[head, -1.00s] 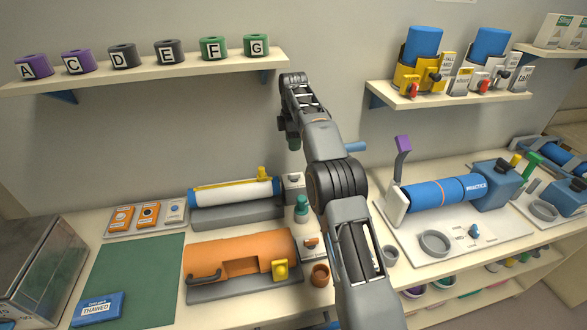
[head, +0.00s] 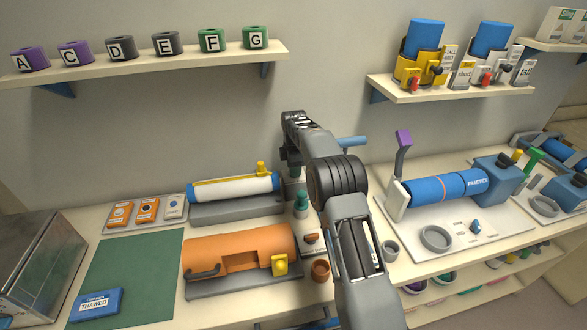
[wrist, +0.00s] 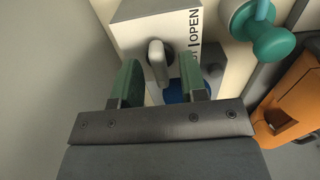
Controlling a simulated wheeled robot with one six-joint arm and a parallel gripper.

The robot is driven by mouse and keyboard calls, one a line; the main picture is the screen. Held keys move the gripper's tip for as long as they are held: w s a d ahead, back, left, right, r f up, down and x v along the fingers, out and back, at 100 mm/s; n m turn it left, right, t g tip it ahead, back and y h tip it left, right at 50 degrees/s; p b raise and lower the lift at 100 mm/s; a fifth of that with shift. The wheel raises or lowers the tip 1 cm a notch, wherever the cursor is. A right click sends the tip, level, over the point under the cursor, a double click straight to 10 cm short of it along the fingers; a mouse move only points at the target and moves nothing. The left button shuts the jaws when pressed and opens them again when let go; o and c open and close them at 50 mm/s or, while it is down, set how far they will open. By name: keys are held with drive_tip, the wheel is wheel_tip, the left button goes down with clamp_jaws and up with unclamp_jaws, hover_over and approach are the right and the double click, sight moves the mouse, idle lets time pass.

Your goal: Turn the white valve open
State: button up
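The white valve is a white box (wrist: 150,20) with a pale grey lever (wrist: 158,62) on a dark round hub in the wrist view. Black lettering reads OPEN beside a short mark line; more lettering is partly hidden by a finger. The lever runs roughly up and down in that view. My gripper (wrist: 160,70) is open, its two green fingers apart on either side of the lever. Contact with the lever cannot be told. In the head view my gripper (head: 291,165) points down at the back of the bench and mostly hides the valve box.
A teal knobbed piece (wrist: 275,42) stands close right of the valve. The white cylinder with a yellow stripe (head: 235,188) lies left, and the orange cylinder (head: 240,250) lies in front. The wall is close behind, with a shelf (head: 150,66) above left.

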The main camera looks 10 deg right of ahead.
drive_tip(key=shift+f, duration=0.2)
drive_tip(key=shift+c, duration=0.3)
clamp_jaws()
